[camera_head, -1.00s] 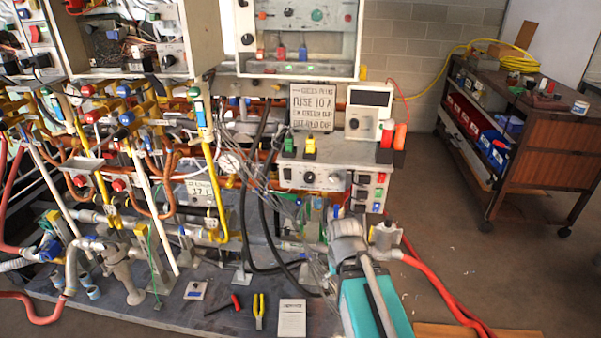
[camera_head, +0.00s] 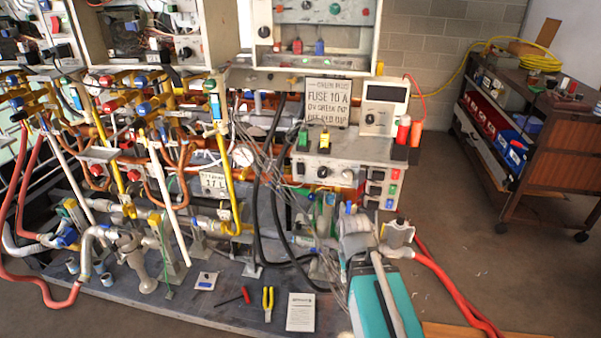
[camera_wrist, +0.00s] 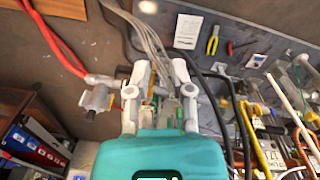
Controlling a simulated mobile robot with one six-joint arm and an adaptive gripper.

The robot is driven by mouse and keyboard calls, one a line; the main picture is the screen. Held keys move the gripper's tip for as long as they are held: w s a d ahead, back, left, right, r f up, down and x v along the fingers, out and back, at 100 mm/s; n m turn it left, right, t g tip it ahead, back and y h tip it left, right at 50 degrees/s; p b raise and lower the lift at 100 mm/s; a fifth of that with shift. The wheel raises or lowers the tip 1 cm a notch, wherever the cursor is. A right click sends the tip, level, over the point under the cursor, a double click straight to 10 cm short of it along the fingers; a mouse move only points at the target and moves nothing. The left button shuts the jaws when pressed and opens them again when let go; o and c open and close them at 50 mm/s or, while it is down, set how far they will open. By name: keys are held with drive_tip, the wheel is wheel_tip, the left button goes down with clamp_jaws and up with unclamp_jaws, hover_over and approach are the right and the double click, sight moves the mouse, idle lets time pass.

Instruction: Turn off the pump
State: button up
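My gripper (camera_wrist: 158,72) has a teal body and two pale grey fingers. In the wrist view they stand apart, with nothing held between them; small green and grey parts show beyond the gap. In the head view its teal body (camera_head: 378,305) is at the lower right, and its fingertips are not clear. I cannot tell for sure which part is the pump. A grey control box (camera_head: 325,172) with knobs stands beyond my gripper, and a column of coloured switches (camera_head: 378,187) is on its right. A grey pump-like body (camera_head: 132,262) stands among pipes at the left.
A grey fitting (camera_head: 397,234) with red hoses (camera_head: 450,283) is close beside my gripper. Black cables (camera_head: 265,200) hang left of it. Pliers (camera_head: 268,303) and a paper sheet (camera_head: 301,312) lie on the base plate. Open floor lies before the brown cart (camera_head: 557,150).

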drive_tip(key=w+d+t+h+b, duration=0.1)
drive_tip(key=w, duration=0.2)
drive_tip(key=w+d+n+t+h+b, duration=0.1)
drive_tip(key=w+h, duration=0.1)
drive_tip(key=w, duration=0.1)
drive_tip(key=w+d+f+t+h+b, duration=0.1)
drive_tip(key=w+h+b, duration=0.1)
drive_tip(key=shift+w+t, duration=0.4)
clamp_jaws()
drive_tip(key=w+a+r+n+t+h+b, duration=0.25)
drive_tip(key=w+a+n+t, duration=0.2)
drive_tip(key=w, duration=0.25)
drive_tip(key=w+a+r+n+t+h+b, duration=0.1)
drive_tip(key=w+a+r+n+t+b, duration=0.25)
drive_tip(key=w+t, duration=0.3)
drive_tip(key=w+a+r+n+t+y+b, duration=0.2)
drive_tip(key=a+n, duration=0.4)
drive_tip(key=a, duration=0.3)
drive_tip(key=shift+w+a+r+t+y+b, duration=0.25)
drive_tip(key=shift+w+t+y+b, duration=0.4)
drive_tip(key=shift+w+t+y, duration=0.35)
drive_tip(key=shift+s, duration=0.15)
